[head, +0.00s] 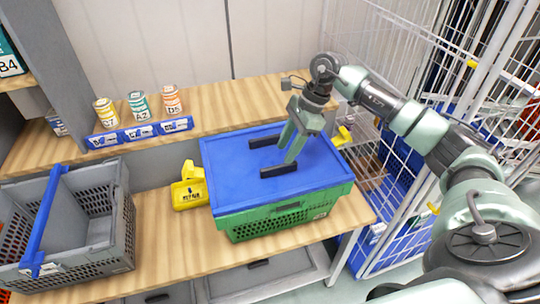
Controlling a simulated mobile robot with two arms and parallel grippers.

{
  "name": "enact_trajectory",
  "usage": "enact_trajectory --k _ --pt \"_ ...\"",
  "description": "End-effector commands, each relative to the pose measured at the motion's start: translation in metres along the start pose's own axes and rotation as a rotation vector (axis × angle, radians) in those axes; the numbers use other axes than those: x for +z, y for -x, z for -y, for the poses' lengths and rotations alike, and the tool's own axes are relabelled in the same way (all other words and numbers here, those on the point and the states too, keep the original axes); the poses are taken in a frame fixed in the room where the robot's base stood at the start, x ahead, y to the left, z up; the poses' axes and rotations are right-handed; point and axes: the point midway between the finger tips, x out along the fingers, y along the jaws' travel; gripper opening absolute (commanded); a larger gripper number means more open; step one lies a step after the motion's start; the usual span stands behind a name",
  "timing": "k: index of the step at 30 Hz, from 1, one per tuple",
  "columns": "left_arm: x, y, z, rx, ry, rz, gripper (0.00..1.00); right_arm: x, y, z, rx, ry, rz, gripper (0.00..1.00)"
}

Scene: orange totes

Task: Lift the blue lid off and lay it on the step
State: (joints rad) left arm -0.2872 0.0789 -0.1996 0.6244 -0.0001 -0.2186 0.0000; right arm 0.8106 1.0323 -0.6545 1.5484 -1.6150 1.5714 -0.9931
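The blue lid (230,163) lies on a green crate (285,217) on the wooden table. Two black handles stand on the lid, a far one (268,142) and a near one (279,171). My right gripper (286,154) comes down over the lid from the upper right. Its two fingers look a little apart, with the tips over the lid between the handles. No handle appears held, and I cannot tell if the tips touch the lid. The raised wooden step (225,110) runs behind the crate. My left gripper is not in view.
A grey basket (120,225) with a blue handle stands at the left. A yellow container (190,190) sits beside the crate. Several labelled cans, including a teal one (139,105), stand on the step's left part. White wire mesh panels border the right.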

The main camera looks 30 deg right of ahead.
Motion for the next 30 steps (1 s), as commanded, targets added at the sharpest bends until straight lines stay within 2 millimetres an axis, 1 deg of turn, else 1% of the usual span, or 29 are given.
enact_trajectory --k 1,3,6,8,11,12,15,17,20,27,30 --pt "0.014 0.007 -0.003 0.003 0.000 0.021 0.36 0.002 -0.004 -0.001 0.004 -0.001 0.001 0.40" --pt "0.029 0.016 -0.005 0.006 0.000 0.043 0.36 0.002 -0.012 -0.003 0.004 -0.001 0.002 0.40" --pt "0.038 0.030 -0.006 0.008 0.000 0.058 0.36 0.002 -0.026 -0.005 0.005 -0.001 0.002 0.40" --pt "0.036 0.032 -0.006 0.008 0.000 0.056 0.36 0.002 -0.037 -0.005 0.005 0.000 0.004 0.40" --pt "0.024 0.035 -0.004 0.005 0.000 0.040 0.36 0.001 -0.049 -0.005 0.002 -0.001 0.004 0.40" --pt "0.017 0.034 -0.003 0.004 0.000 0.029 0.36 0.001 -0.051 -0.005 0.002 -0.001 0.004 0.40" --pt "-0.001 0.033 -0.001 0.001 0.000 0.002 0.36 0.001 -0.055 -0.004 0.000 0.000 0.004 0.40" --pt "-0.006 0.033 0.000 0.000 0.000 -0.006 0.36 0.000 -0.055 -0.004 0.000 0.000 0.004 0.40" --pt "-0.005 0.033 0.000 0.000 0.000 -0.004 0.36 0.001 -0.055 -0.004 0.000 0.000 0.004 0.40" --pt "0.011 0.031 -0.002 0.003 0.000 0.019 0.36 0.000 -0.055 -0.004 -0.001 0.000 0.004 0.40" --pt "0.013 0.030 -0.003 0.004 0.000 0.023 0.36 0.000 -0.056 -0.004 -0.001 0.000 0.004 0.40"
